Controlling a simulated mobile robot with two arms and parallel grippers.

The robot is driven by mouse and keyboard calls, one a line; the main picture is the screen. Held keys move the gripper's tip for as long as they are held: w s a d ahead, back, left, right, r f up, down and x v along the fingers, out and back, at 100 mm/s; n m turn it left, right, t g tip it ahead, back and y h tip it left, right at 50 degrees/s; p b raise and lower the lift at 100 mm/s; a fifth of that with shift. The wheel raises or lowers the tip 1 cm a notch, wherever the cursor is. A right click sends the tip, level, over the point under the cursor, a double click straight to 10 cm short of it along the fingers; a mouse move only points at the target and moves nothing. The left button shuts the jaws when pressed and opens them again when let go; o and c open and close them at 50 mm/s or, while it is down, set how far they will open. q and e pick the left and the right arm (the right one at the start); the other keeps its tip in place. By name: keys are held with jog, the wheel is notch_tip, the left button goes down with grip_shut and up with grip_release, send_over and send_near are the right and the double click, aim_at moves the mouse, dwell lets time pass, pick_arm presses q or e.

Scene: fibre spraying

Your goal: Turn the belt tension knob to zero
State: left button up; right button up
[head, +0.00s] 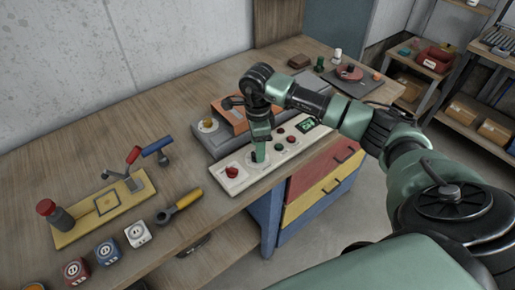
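A white control panel (237,184) lies near the bench's front edge, running from lower left to upper right. It carries a red knob (232,172) at its left end, a green knob (258,157), several small red and dark buttons (281,132) and a small green-lit display (306,125). No label is readable, so I cannot tell which is the belt tension knob. My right gripper (260,146) points down at the green knob and partly hides it. I cannot tell whether its fingers touch or grip the knob. My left gripper is not in view.
An orange and grey machine (229,113) stands just behind the panel. A yellow base with a lever clamp (102,209), a yellow-handled tool (187,199) and several cubes (137,233) lie to the left. Drawers (322,181) sit below the bench at right.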

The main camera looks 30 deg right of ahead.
jog(key=shift+f, duration=1.25)
grip_shut()
jog(key=shift+f+n+b, duration=0.1)
jog(key=shift+n+b, duration=0.4)
jog(key=shift+b, duration=0.2)
jog(key=n+b, duration=0.6)
jog(key=b, duration=0.1)
jog(key=shift+w+n, duration=0.1)
jog(key=shift+n, duration=0.3)
jog(key=n+b, duration=0.3)
jog(key=n, duration=0.1)
jog(key=shift+n+b, duration=0.3)
jog(key=shift+b, duration=0.1)
jog(key=n+b, duration=0.2)
jog(key=n, duration=0.3)
jog(key=shift+r+b, duration=0.2)
jog(key=shift+b, duration=0.2)
jog(key=shift+n, duration=0.3)
